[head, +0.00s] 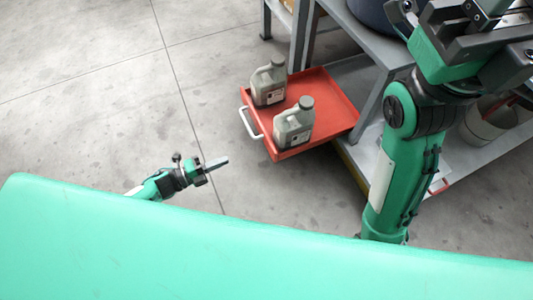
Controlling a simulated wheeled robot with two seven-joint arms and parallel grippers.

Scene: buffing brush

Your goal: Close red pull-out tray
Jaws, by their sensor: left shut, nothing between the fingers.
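The red pull-out tray (333,93) sticks out to the left from under a grey workbench. Its white handle (250,123) is on its left front side. Two grey jugs stand upright in the tray, one at the back (268,86) and one nearer me (293,127). My left gripper (217,163) is shut and empty, low and to the left of the tray, apart from the handle. My right arm rises at the right, and its gripper (490,12) is partly cut off at the top right, over the bench; its jaw state is unclear.
The grey workbench (380,52) stands at the right, with a dark round container (385,12) on top. A light bucket (485,125) sits on the lower shelf behind my right arm. The concrete floor (90,90) left of the tray is clear.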

